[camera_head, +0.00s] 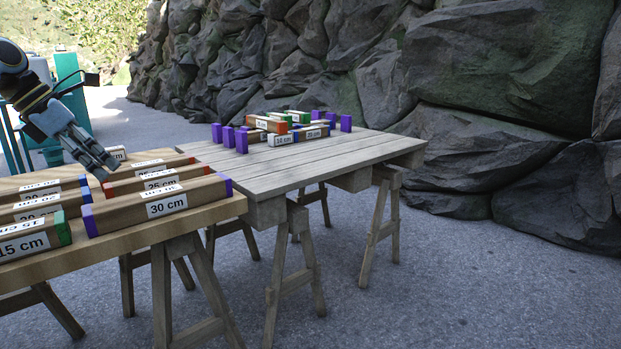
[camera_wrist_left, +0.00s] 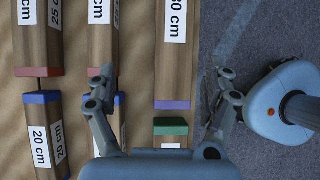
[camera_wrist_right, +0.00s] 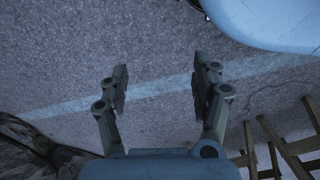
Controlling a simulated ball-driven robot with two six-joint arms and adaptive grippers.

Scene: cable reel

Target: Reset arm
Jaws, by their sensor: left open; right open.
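My left gripper (camera_head: 108,170) hangs above the near table, at the far side of the labelled bars. In the left wrist view its fingers (camera_wrist_left: 165,90) are spread apart, over the 30 cm bar (camera_wrist_left: 175,60) and a green-ended bar (camera_wrist_left: 171,130), with nothing seen held between them. In the head view the purple-ended 30 cm bar (camera_head: 155,206) lies along the near table's edge. My right gripper shows only in the right wrist view (camera_wrist_right: 161,85). Its fingers are apart and empty over the grey pavement.
The near table (camera_head: 221,212) carries several bars with red, blue, green and purple ends. A second table (camera_head: 345,150) behind it holds more bars and upright purple blocks (camera_head: 242,141). A rock wall (camera_head: 490,80) rises behind. Pavement (camera_head: 440,280) at right is clear.

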